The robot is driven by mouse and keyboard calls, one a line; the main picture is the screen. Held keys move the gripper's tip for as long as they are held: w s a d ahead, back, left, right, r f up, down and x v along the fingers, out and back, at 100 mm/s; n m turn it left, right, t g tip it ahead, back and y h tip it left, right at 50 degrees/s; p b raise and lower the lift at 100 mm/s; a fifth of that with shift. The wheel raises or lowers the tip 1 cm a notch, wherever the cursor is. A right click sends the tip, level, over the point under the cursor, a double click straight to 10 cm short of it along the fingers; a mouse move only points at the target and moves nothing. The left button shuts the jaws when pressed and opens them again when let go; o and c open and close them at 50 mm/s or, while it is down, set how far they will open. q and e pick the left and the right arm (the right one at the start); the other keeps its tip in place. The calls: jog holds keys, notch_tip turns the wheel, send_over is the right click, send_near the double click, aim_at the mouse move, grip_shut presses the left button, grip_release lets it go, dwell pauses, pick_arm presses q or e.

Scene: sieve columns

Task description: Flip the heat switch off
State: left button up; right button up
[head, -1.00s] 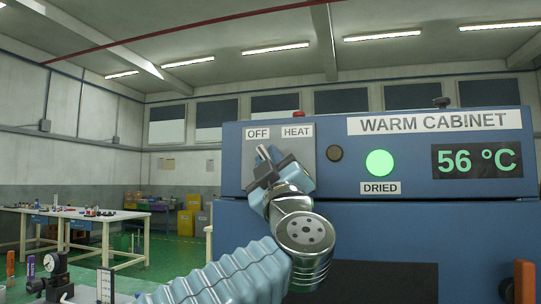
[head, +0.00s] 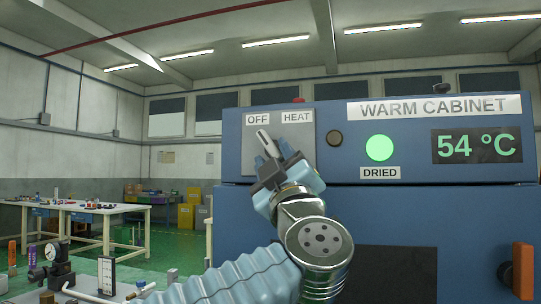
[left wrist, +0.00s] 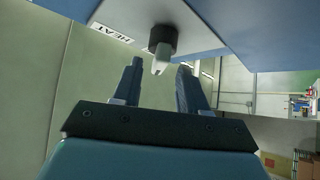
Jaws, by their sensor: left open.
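The heat switch (head: 265,142) is a pale metal lever on a grey plate (head: 300,150) on the blue warm cabinet. Its tip leans up and left, toward the OFF label (head: 258,120) and away from the HEAT label (head: 296,117). My left gripper (head: 270,168) is open, just below the lever. In the left wrist view the lever (left wrist: 161,52) with its dark collar shows ahead of the gap between the two open fingers (left wrist: 159,75), not gripped. Whether a finger touches it I cannot tell. My right gripper is not in view.
The cabinet display (head: 477,145) reads 54 °C. An orange handle (head: 522,270) stands at the lower right. White worktables (head: 90,208) stand at the far left.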

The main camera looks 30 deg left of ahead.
pick_arm(q)
jog(key=b+v, duration=0.2)
jog(key=v, duration=0.7)
jog(key=shift+s, duration=0.15)
jog(key=shift+d+f, duration=0.15)
